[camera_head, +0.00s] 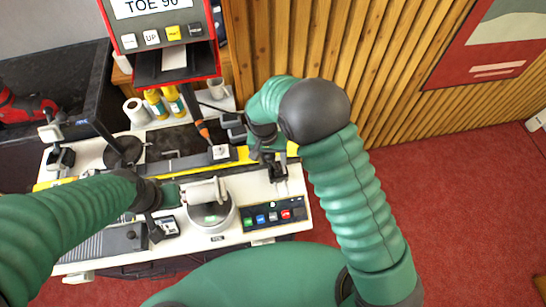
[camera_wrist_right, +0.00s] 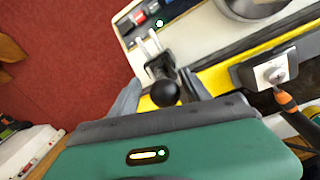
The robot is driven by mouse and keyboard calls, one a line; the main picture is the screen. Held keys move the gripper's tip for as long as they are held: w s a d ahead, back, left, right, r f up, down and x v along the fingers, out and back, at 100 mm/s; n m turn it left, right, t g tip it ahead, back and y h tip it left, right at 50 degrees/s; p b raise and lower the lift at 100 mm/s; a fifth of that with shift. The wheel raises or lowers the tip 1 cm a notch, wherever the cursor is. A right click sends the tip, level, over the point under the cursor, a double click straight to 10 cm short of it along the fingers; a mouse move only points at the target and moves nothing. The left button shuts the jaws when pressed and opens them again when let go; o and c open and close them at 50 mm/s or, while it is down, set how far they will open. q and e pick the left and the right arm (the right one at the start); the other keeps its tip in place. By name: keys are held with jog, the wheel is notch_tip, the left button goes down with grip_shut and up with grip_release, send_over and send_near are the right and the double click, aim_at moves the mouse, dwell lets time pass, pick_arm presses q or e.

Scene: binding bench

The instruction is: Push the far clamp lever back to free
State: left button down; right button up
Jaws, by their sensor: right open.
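A clamp lever with a round black knob (camera_wrist_right: 165,93) and two pale metal rods (camera_wrist_right: 148,45) shows in the right wrist view. My right gripper (camera_wrist_right: 160,88) is open, with one grey finger on each side of the knob; I cannot tell whether they touch it. In the head view this clamp (camera_head: 280,172) stands at the bench's right end, partly hidden by my right gripper (camera_head: 266,153). Another clamp (camera_head: 60,158) is at the left end. My left gripper (camera_head: 166,196) is beside a pale cylinder on a round dial (camera_head: 210,216); its fingers are unclear.
A black and yellow bar (camera_head: 180,165) runs along the white bench (camera_head: 236,183). A button panel (camera_head: 272,217) is at the front right. Bottles (camera_head: 157,103) and a display (camera_head: 160,25) stand behind.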

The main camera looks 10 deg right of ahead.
jog(key=shift+w+a+f, duration=0.15)
jog(key=shift+w+f, duration=0.05)
jog(key=shift+f, duration=0.45)
jog(key=shift+w+a+f, duration=0.25)
jog(key=shift+w+f, duration=0.05)
jog(key=shift+f, duration=0.05)
jog(key=shift+s+r, duration=0.15)
jog(key=shift+s, duration=0.05)
jog(key=shift+c, duration=0.5)
jog(key=shift+s+d+r, duration=0.1)
jog(key=shift+s+d, duration=0.05)
jog(key=shift+d, duration=0.2)
jog(key=c, duration=1)
grip_shut()
jog(key=shift+a, duration=0.15)
